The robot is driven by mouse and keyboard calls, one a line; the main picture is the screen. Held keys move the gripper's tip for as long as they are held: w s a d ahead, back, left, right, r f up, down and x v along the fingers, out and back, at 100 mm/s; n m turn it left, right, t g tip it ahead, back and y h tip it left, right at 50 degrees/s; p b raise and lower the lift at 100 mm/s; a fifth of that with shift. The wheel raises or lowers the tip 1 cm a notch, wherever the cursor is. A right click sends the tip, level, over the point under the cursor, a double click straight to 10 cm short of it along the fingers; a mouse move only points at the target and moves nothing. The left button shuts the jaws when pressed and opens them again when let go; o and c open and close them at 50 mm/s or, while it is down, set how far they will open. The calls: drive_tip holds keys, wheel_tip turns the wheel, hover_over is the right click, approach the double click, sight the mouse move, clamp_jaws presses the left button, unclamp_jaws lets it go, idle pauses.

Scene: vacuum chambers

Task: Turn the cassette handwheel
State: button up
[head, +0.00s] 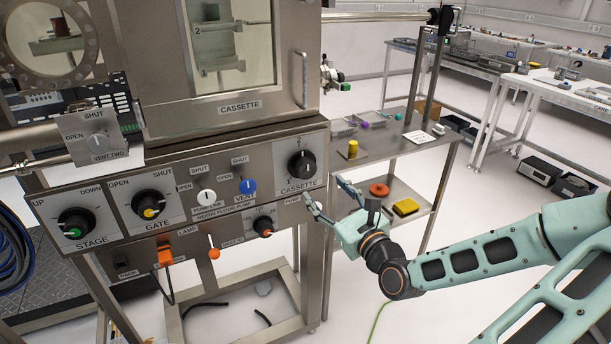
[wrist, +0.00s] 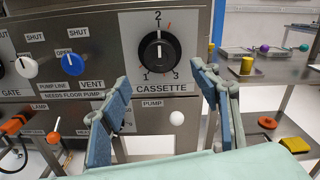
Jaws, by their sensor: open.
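The cassette handwheel (head: 301,165) is a round black knob on the right of the steel panel, above the word CASSETTE. In the wrist view the knob (wrist: 158,52) sits on a dial marked 1, 2 and 3, and its white line points up towards the 2. A small orange mark is on the dial just right of the 2. My gripper (head: 325,192) is open and empty, in front of the panel and to the lower right of the knob in the head view. In the wrist view its fingers (wrist: 160,80) are spread below and to either side of the knob, apart from it.
The blue VENT knob (head: 248,186) and the white pump-line knob (head: 206,196) are left of the handwheel. The white PUMP button (wrist: 176,118) is below it. A steel shelf (head: 400,140) with a yellow cylinder (head: 353,149) stands to the right. The orange toggle (head: 213,247) juts out lower left.

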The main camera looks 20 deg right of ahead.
sight(308, 171)
drive_tip(key=w+b, duration=0.1)
drive_tip(key=w, duration=0.9)
drive_tip(key=shift+w+a+f+b, duration=0.1)
drive_tip(key=shift+w+a+b, duration=0.05)
drive_tip(key=shift+w+b, duration=0.15)
drive_tip(key=shift+s, duration=0.1)
drive_tip(key=c, duration=1.2)
drive_tip(key=shift+o, duration=0.2)
drive_tip(key=shift+n, duration=0.3)
